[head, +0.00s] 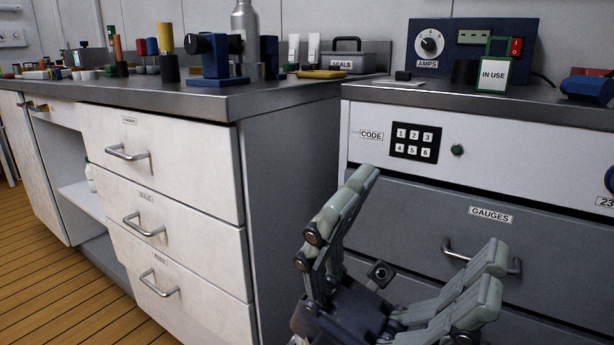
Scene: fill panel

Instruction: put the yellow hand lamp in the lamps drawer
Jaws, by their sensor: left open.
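I cannot pick out a yellow hand lamp for sure. A flat yellow object (321,74) lies on the left worktop near its right end, and a yellow-topped upright piece (165,40) stands further left. No drawer label that I can read says lamps. The white cabinet has a top drawer (180,165), a middle drawer (190,240) and a bottom drawer (195,305), whose small labels are hard to read. My left gripper (425,225) is open and empty, in front of the grey gauges drawer (400,210). My right gripper is not in view.
A code keypad (413,142) sits above the gauges drawer. A blue amps box (470,50), an in-use sign (493,75) and a blue object (588,88) stand on the right worktop. A seals box (345,60), a bottle (245,35) and a blue stand (212,60) crowd the left worktop.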

